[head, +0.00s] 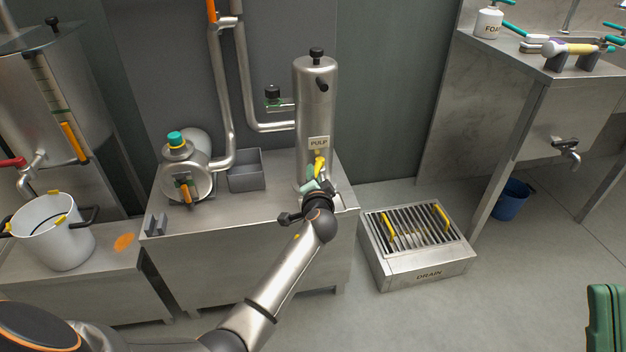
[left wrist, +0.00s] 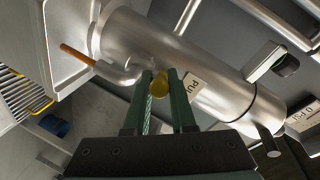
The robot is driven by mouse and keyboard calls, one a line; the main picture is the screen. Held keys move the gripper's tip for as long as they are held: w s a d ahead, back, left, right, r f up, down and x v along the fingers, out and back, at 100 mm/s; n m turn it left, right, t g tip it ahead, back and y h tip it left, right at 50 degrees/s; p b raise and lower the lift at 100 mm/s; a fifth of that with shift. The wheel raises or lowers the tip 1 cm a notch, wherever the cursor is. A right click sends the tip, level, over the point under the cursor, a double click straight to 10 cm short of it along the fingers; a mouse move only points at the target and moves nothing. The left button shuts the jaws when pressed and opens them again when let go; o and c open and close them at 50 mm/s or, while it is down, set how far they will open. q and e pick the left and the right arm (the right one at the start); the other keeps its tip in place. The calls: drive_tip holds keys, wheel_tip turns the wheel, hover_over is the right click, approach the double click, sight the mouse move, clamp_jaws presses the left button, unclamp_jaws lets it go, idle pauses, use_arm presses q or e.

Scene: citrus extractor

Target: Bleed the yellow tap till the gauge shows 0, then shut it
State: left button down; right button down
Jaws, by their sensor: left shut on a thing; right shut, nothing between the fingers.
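The yellow tap (head: 320,162) is low on the front of the steel PULP cylinder (head: 315,105). My left gripper (head: 316,184) is at the tap, its green fingers closed around the yellow handle. In the left wrist view the yellow tap (left wrist: 160,83) lies between the fingertips, beside the PULP label. How far the tap is turned cannot be told. My right gripper (head: 605,318) is shut and empty at the lower right edge, partly cut off.
The cylinder stands on a steel bench (head: 250,215) with a grey bin (head: 246,170) and a teal-capped vessel (head: 187,172). A DRAIN box (head: 418,268) with yellow handles is on the floor at right. A white pot (head: 52,232) stands at left. Open floor lies in front right.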

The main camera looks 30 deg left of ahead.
idle(0.5)
use_arm(q)
drive_tip(key=c, duration=1)
unclamp_jaws()
